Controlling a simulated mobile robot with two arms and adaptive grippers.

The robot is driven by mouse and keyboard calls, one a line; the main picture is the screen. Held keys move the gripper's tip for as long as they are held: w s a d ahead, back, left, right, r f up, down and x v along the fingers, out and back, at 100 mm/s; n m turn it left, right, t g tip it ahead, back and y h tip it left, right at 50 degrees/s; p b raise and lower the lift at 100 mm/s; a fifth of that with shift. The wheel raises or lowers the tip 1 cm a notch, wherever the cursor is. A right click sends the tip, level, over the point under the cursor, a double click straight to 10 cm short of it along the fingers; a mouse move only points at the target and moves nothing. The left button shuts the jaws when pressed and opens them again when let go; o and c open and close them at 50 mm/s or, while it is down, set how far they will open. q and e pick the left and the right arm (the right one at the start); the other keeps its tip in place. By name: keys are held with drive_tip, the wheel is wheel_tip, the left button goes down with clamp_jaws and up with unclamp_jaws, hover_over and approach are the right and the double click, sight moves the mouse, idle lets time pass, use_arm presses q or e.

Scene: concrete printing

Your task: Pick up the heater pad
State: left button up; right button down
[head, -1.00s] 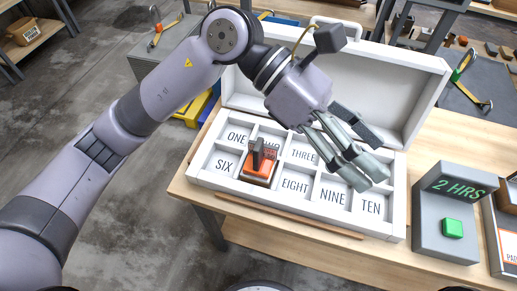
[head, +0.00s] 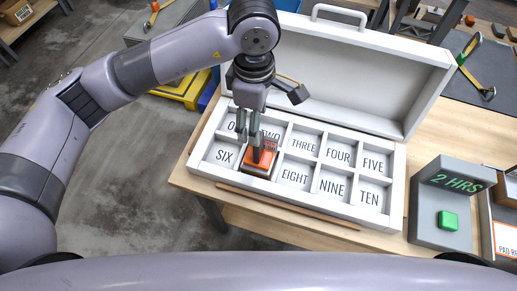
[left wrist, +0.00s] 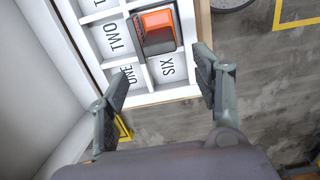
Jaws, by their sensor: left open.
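The heater pad (head: 261,165) is a small orange block with a dark upright handle. It sits in the lower-row compartment between SIX and EIGHT of the white numbered case (head: 222,177). In the left wrist view the orange pad (left wrist: 158,26) is near the top, above SIX. My left gripper (head: 247,133) points down over the case near ONE and TWO, just behind the pad. In the left wrist view its fingers (left wrist: 161,75) are spread wide with nothing between them, and the pad lies beyond them. My right gripper is not seen.
The case's raised lid (head: 335,75) stands behind the compartments. A wooden strip (head: 285,205) lies along the front. A grey box reading 2 HRS with a green button (head: 448,221) stands at right. The other visible compartments look empty.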

sight(259, 149)
use_arm(q)
wheel_tip(259, 149, down, 3)
drive_tip(key=shift+r+p, duration=0.15)
drive_tip(key=shift+p, duration=0.15)
drive_tip(key=f+p, duration=0.2)
drive_tip(key=f, duration=0.2)
drive_tip(key=shift+s+d+f+p, duration=0.2)
drive_tip(key=shift+d+f+p, duration=0.15)
drive_tip(key=shift+p, duration=0.05)
drive_tip(key=shift+f, duration=0.3)
drive_tip(key=shift+c, duration=0.5)
clamp_jaws()
drive_tip(key=shift+r, duration=0.15)
